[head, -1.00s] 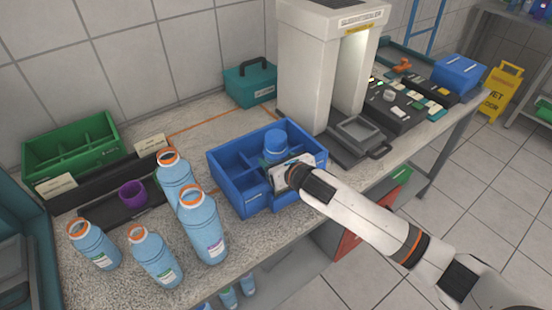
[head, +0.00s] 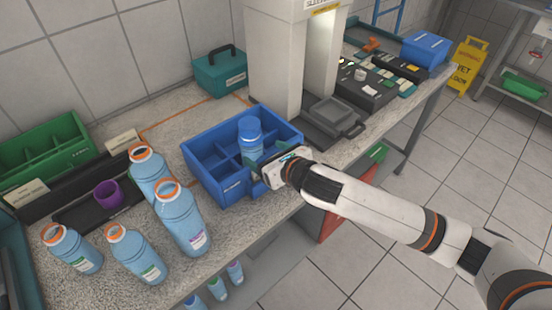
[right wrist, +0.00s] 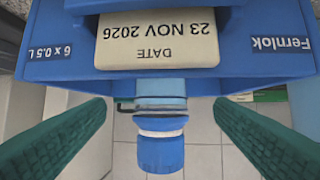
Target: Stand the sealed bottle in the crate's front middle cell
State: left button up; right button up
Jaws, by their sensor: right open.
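The sealed bottle (head: 250,138) has a blue cap and stands upright in the blue crate (head: 208,180), in what looks like the front middle cell. Its lower part is hidden by the crate wall and my gripper. My right gripper (head: 262,163) is open at the crate's front side. In the right wrist view, the bottle's blue cap (right wrist: 160,154) shows between the two spread green fingers, with a gap on each side. The crate's front wall (right wrist: 70,42) there carries a date label. My left gripper is not in view.
A green divided crate (head: 50,150) is at the far left. A white machine (head: 275,65) stands behind the crate, with a grey tray (head: 333,112) to the right.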

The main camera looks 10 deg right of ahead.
jog(key=shift+v, duration=2.15)
